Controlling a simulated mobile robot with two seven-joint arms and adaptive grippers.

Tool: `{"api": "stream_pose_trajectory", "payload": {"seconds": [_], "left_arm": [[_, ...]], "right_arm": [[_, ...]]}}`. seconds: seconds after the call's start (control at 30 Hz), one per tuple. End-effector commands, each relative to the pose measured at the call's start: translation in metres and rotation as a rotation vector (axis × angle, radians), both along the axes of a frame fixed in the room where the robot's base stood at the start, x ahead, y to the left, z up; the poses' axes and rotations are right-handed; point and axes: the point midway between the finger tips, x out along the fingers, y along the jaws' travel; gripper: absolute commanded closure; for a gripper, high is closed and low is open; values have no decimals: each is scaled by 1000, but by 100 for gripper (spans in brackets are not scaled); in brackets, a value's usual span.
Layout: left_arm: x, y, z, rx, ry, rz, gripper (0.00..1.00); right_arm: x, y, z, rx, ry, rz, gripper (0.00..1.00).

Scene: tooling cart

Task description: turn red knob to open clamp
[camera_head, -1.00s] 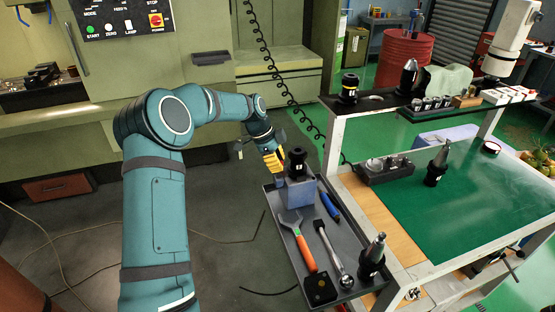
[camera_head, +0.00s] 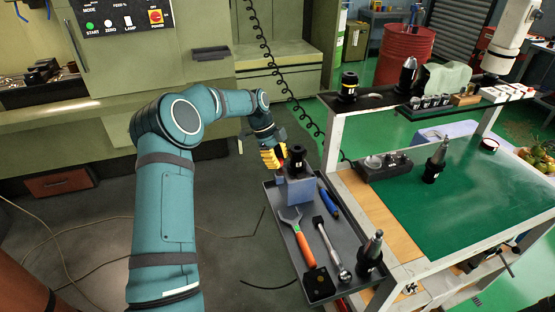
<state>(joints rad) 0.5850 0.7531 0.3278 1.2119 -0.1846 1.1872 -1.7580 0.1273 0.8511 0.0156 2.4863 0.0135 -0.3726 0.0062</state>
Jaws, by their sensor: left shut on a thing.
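The clamp is a blue-grey block (camera_head: 299,191) at the far end of the grey tray, with a black tool holder (camera_head: 297,158) standing upright in it. My left gripper (camera_head: 275,157), with yellow fingers, is at the left side of the clamp and shut. A small bit of red, the red knob (camera_head: 284,151), shows at its fingertips; most of the knob is hidden by the fingers. My right gripper is not in view.
The cart with a green top (camera_head: 475,205) stands to the right. Open floor lies left of the tray.

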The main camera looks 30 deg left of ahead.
Motion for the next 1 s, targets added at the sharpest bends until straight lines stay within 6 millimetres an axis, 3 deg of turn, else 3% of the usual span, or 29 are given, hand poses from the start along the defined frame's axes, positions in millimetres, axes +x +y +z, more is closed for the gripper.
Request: {"api": "stream_pose_trajectory", "payload": {"seconds": [0.13,0.17,0.23,0.67,1.0], "left_arm": [[-1,-1,-3,-2,7,-2,100],[-1,-1,-3,-2,7,-1,61],[-1,-1,-3,-2,6,0,39],[0,3,7,0,0,2,39],[-2,27,66,0,-1,3,39]], "right_arm": [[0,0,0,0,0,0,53],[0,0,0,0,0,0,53],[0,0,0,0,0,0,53],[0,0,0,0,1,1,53],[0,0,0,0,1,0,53]]}}
